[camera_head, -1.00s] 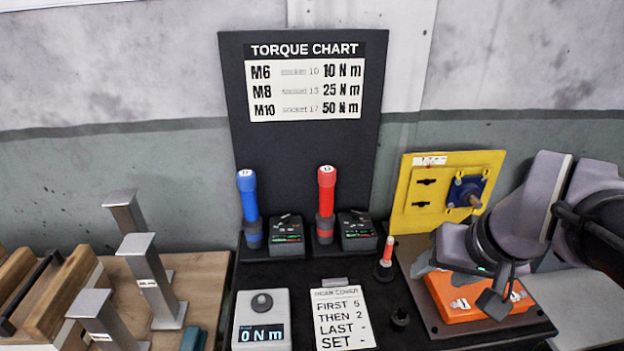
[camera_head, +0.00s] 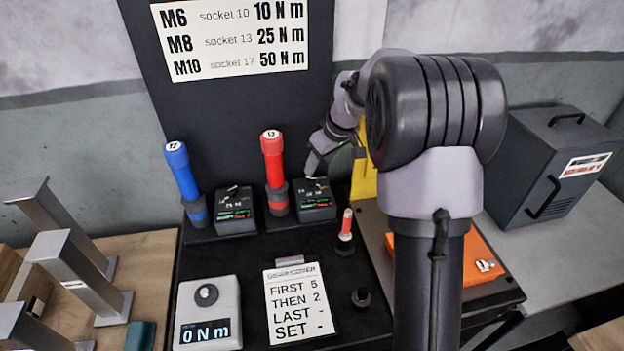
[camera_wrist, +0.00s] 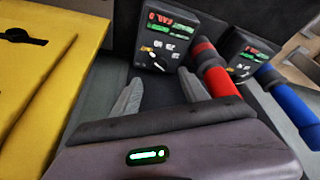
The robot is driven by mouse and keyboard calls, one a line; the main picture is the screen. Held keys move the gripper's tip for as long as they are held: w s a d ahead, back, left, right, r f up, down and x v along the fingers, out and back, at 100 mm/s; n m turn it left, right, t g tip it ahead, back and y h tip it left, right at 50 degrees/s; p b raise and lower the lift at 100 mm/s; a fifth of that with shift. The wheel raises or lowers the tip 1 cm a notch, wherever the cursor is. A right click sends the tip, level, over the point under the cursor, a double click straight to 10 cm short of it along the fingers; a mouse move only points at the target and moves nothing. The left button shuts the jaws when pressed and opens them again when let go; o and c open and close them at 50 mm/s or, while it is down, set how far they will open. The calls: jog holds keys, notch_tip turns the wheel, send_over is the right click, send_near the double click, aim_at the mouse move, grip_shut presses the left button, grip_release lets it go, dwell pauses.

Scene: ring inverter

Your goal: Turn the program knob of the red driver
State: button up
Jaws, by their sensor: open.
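The red driver (camera_head: 273,160) stands upright in its holder, labelled 13. Its program box (camera_head: 317,211) with a green-lit display sits just to its right. In the wrist view the box (camera_wrist: 178,27) lies beyond my fingertips, with the small pale-pointed knob (camera_wrist: 153,53) on its face and the red driver (camera_wrist: 215,75) to the right. My gripper (camera_head: 314,174) is at the top of this box in the head view and partly hides the knob. In the wrist view my gripper (camera_wrist: 161,77) is open and empty, its fingers pointing at the knob side; contact cannot be told.
The blue driver (camera_head: 182,177) and its box (camera_head: 234,214) stand to the left. A yellow panel (camera_head: 363,178) is behind my arm.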

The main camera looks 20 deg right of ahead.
aim_at(312, 178)
jog(key=b+x, duration=0.2)
jog(key=x, duration=0.5)
jog(key=shift+f, duration=0.1)
grip_shut()
